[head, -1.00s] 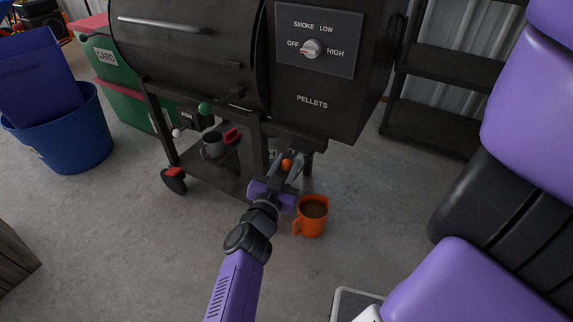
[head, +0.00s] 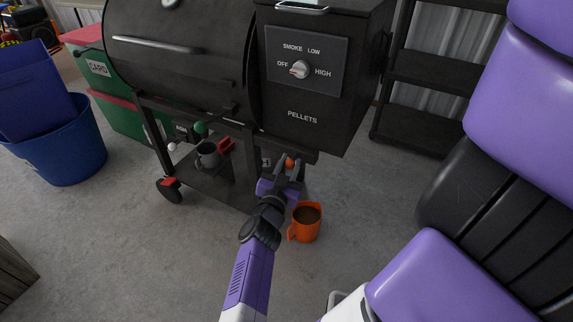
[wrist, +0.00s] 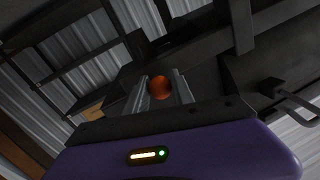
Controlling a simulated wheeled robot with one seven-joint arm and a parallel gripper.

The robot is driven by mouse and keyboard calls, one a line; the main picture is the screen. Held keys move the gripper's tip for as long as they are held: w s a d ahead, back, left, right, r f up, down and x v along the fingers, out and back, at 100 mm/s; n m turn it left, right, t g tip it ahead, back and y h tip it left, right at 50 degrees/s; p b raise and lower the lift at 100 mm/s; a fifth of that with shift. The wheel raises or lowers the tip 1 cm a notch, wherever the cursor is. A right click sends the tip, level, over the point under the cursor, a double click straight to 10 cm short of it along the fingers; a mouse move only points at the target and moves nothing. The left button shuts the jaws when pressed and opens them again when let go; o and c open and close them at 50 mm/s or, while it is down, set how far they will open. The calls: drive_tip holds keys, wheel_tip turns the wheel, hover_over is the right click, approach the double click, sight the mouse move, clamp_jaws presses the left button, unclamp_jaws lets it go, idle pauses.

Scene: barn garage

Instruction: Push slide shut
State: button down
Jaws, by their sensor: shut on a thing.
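The black pellet grill (head: 180,50) stands ahead with its hopper, marked PELLETS, on the right. An orange ball knob (head: 290,162) sits below the hopper, and my gripper (head: 288,172) is shut on it. In the wrist view the orange knob (wrist: 160,87) lies between my two grey fingers (wrist: 160,92). The slide behind the knob is mostly hidden by my fingers and the hopper's underside. A green ball knob (head: 200,127) and a white one (head: 172,147) stick out farther left under the barrel.
An orange mug (head: 305,222) with brown contents stands on the floor just right of my gripper. A grey mug (head: 207,154) and a red object (head: 226,146) are on the grill's lower shelf (head: 215,182). A blue tub (head: 62,150) is at left; a black rack (head: 425,75) is at right.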

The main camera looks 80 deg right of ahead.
sight(289, 168)
drive_tip(key=shift+s+d, duration=0.15)
drive_tip(key=shift+s, duration=0.05)
drive_tip(key=c, duration=1.1)
unclamp_jaws()
drive_tip(key=shift+w, duration=0.1)
drive_tip(key=shift+a, duration=0.2)
drive_tip(key=a+p, duration=0.1)
drive_tip(key=a, duration=0.6)
drive_tip(key=shift+w+a, duration=0.1)
drive_tip(key=shift+a, duration=0.05)
